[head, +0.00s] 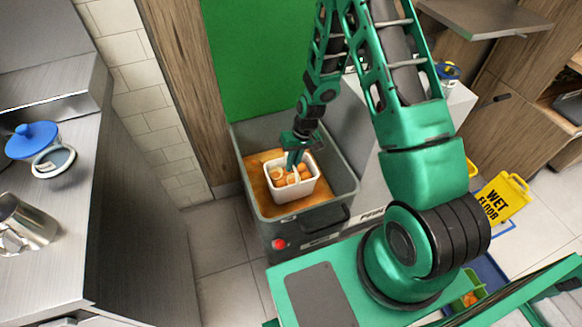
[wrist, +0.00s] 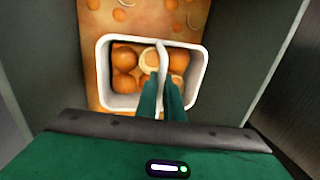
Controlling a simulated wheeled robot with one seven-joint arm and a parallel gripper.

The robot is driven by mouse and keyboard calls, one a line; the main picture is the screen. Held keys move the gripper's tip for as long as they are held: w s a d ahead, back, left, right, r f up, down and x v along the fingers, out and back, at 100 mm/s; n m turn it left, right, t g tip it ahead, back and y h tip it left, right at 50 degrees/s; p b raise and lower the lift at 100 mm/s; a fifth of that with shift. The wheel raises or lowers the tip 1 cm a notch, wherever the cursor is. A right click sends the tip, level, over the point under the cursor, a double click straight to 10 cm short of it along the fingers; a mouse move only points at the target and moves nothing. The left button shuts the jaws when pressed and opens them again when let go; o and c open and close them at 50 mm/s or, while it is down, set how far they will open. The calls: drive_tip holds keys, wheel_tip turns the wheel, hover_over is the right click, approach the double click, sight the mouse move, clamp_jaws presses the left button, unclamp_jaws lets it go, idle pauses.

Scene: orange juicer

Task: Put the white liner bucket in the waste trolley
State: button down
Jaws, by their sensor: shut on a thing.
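The white liner bucket (head: 291,194) holds several orange pieces and is inside the grey waste trolley (head: 352,190), over its orange-brown floor. In the wrist view the bucket (wrist: 103,72) is upright, with a white handle (wrist: 163,75) across its middle. My gripper (head: 293,160) is above the bucket, with its green fingers (wrist: 162,98) shut on the handle. I cannot tell whether the bucket's base touches the trolley floor.
A steel counter (head: 60,225) with a blue-lidded pot (head: 33,140) and a metal jug (head: 22,225) stands at the left. A yellow wet-floor sign (head: 503,198) stands at the right. A wooden post (head: 186,80) and a green panel (head: 255,55) are behind the trolley.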

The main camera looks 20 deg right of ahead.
drive_tip(key=shift+f, duration=1.1)
drive_tip(key=c, duration=1.9)
unclamp_jaws()
drive_tip(key=s+d+r+h, duration=0.1)
drive_tip(key=s+d+r, duration=0.15)
drive_tip(key=r, duration=0.55)
drive_tip(key=s+d+r+m, duration=0.1)
drive_tip(key=d+r, duration=0.3)
drive_tip(key=r, duration=0.4)
drive_tip(key=s+d+r+h, duration=0.15)
drive_tip(key=d+r, duration=0.25)
drive_tip(key=r, duration=0.4)
drive_tip(key=s+d+r+m, duration=0.2)
drive_tip(key=s+r, duration=0.6)
drive_tip(key=s, duration=0.5)
drive_tip(key=s+d+r+m, duration=0.3)
drive_tip(key=s+r, duration=0.4)
drive_tip(key=s, duration=0.5)
drive_tip(key=shift+s+d+r, duration=0.35)
drive_tip(key=shift+s+d, duration=0.05)
drive_tip(key=shift+d, duration=0.3)
